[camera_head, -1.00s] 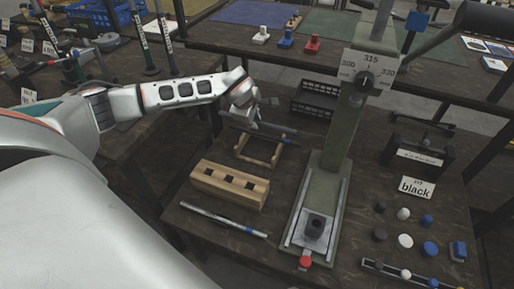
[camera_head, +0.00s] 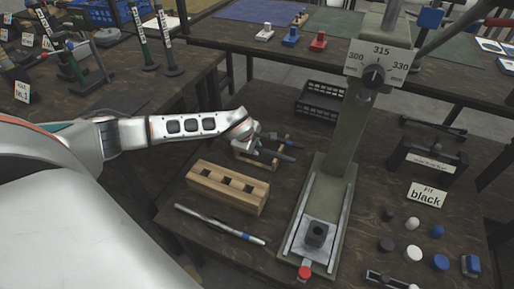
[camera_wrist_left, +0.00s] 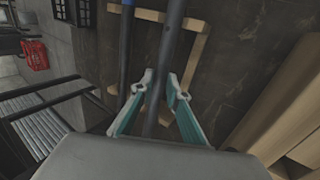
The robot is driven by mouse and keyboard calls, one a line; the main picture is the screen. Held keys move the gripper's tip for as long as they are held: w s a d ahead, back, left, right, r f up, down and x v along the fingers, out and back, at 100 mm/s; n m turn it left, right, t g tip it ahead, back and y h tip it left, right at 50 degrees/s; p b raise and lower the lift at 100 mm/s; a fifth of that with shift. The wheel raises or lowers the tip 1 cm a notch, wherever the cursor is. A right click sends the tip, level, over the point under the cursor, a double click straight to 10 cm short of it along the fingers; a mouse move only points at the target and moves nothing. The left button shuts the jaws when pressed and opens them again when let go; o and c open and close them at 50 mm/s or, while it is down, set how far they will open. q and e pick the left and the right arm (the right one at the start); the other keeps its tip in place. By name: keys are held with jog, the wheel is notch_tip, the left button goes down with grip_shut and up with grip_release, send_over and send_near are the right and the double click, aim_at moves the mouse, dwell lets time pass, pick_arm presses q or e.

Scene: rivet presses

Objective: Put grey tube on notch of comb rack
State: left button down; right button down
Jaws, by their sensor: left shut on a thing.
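My left gripper (camera_wrist_left: 158,92) is shut on a grey tube (camera_wrist_left: 167,58), which stretches away from the fingers in the left wrist view. In the head view my left gripper (camera_head: 258,148) is at the wooden comb rack (camera_head: 243,160), with the grey tube (camera_head: 284,156) low across it. I cannot tell whether the tube touches a notch. The rack's pale wooden frame (camera_wrist_left: 190,58) shows below the tube in the wrist view. A second dark tube with a blue band (camera_wrist_left: 126,30) runs beside the held one. My right gripper is not in view.
A wooden block with square holes (camera_head: 210,197) stands in front of the rack. A silver tube with a blue band (camera_head: 220,224) lies nearer. The green press (camera_head: 335,165) stands at right; a black crate (camera_head: 320,101) is behind.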

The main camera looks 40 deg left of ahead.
pick_arm(q)
jog(key=c, duration=2.2)
grip_release()
jog(key=shift+o, duration=1.2)
jog(key=shift+r, duration=0.1)
